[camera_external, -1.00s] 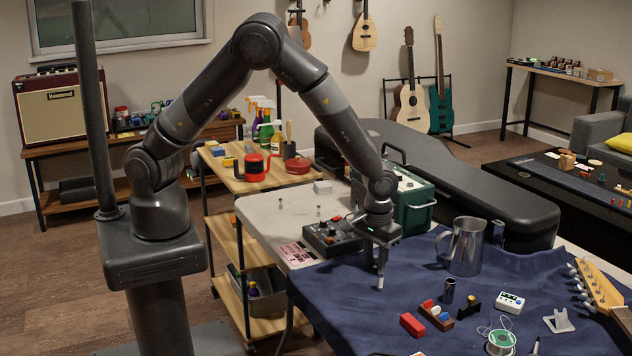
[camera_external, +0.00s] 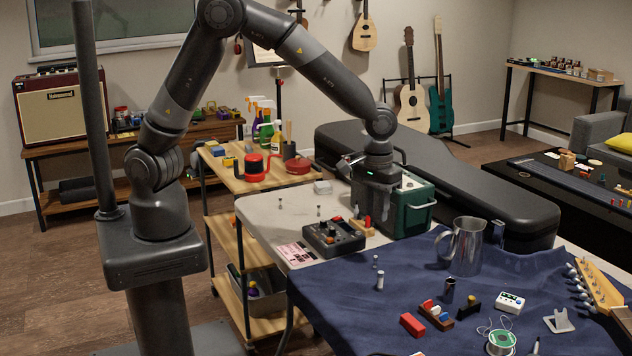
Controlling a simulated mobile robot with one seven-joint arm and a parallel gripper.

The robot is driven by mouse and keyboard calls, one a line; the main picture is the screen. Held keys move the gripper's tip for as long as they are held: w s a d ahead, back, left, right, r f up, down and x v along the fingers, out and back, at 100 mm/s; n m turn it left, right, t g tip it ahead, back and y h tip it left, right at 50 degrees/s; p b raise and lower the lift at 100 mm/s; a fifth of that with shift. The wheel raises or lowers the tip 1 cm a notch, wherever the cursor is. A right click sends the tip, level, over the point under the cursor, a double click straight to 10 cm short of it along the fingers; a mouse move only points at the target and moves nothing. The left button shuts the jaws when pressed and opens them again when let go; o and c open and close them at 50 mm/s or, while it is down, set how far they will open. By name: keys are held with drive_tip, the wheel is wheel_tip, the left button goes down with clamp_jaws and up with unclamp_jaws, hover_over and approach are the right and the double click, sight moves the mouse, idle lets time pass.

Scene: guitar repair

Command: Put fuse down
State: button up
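A small pale cylinder with metal-looking ends, which looks like the fuse (camera_external: 380,280), stands upright on the blue cloth (camera_external: 345,300), near its left side. A similar small cylinder (camera_external: 375,261) is just behind it. My gripper (camera_external: 371,212) is above and behind both, apart from them, over the far part of the table by the green case. Its fingers look spread apart, with nothing visibly held between them. A small red and wooden piece (camera_external: 362,226) is just below the fingers; I cannot tell whether they touch it.
A dark control box (camera_external: 333,237) and a pink card (camera_external: 297,254) lie left of the cloth. The green case (camera_external: 415,212) stands close to my gripper. A metal jug (camera_external: 466,247) stands to the right. A red block (camera_external: 412,325) and a solder spool (camera_external: 500,342) are in front.

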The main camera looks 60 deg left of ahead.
drive_tip(key=s+a+r+m+t+h, duration=0.1)
drive_tip(key=s+a+r, duration=0.2)
drive_tip(key=a+r, duration=0.55)
drive_tip(key=s+a+r+t+h, duration=0.1)
drive_tip(key=s+a+r, duration=0.2)
drive_tip(key=a+r, duration=0.6)
drive_tip(key=s+a+r+m+t+y, duration=0.2)
drive_tip(key=s+a+r+t, duration=0.1)
drive_tip(key=s+a, duration=1)
drive_tip(key=shift+s+t, duration=0.3)
drive_tip(key=shift+s, duration=0.6)
drive_tip(key=shift+o, duration=0.5)
